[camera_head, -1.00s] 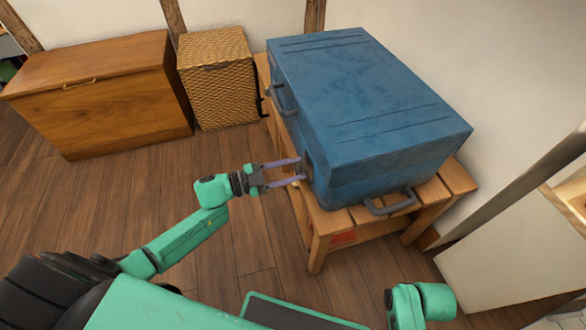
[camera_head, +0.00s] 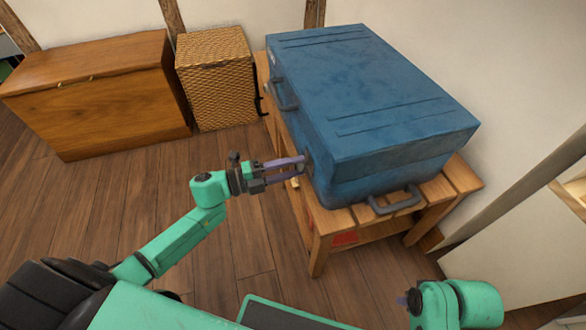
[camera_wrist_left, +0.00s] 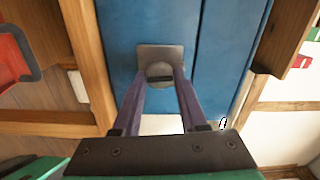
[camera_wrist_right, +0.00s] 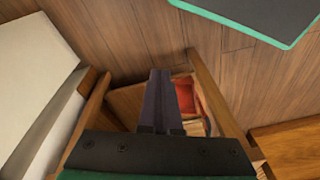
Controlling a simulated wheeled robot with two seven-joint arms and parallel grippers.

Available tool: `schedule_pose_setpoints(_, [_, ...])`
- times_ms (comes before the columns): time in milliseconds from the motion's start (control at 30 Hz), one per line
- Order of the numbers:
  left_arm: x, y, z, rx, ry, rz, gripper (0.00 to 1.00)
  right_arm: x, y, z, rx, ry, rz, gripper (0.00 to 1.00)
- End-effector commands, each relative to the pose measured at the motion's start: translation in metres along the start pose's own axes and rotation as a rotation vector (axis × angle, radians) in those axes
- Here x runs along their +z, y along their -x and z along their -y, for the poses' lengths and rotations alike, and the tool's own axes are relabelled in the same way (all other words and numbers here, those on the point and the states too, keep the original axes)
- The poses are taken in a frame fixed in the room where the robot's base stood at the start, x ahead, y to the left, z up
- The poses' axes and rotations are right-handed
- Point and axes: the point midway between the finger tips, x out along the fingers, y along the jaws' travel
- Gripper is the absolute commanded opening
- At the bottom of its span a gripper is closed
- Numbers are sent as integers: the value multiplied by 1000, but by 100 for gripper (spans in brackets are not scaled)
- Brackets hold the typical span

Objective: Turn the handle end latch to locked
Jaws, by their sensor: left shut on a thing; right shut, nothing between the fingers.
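The blue case (camera_head: 375,90) lies on a wooden bench. The latch (camera_wrist_left: 158,54) is a grey plate with a round knob on the case's side, seen in the left wrist view; a dark bar crosses the knob. My left gripper (camera_head: 302,164) is shut on the latch knob, with its purple fingers on both sides of it. In the head view the fingers and case edge mostly hide the latch. My right gripper (camera_wrist_right: 162,78) is shut and empty, low at the right of the head view (camera_head: 402,300), apart from the case.
Grey handles stick out from the case's left side (camera_head: 285,95) and front end (camera_head: 396,203). The wooden bench (camera_head: 455,178) has a lower shelf with a red item (camera_head: 344,239). A wooden chest (camera_head: 95,95) and wicker basket (camera_head: 217,80) stand behind. Floor is clear at left.

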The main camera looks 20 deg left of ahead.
Motion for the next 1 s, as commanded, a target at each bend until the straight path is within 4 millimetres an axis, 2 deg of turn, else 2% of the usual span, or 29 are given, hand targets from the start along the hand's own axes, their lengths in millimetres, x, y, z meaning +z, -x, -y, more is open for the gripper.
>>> schedule_pose_setpoints(67, [0,0,-3,3,-37,0,0,1,5,1,-2,2,-3,0])
schedule_pose_setpoints(300, [0,0,-2,3,-107,-1,0,-7,-5,7,-18,15,-49,0])
schedule_pose_setpoints(767, [0,0,-2,4,-120,-1,0,-9,-7,8,-22,17,-62,0])
schedule_pose_setpoints(800, [0,0,-2,4,-120,-1,50,-9,-7,8,-22,17,-62,0])
schedule_pose_setpoints(833, [0,0,-2,3,-120,-1,61,-9,-7,8,-22,17,-62,0])
schedule_pose_setpoints(867, [0,0,-2,3,-120,-1,70,-9,-7,8,-22,17,-62,0])
schedule_pose_setpoints(1000, [0,0,-1,2,-120,-1,70,-9,-7,8,-22,17,-62,0])
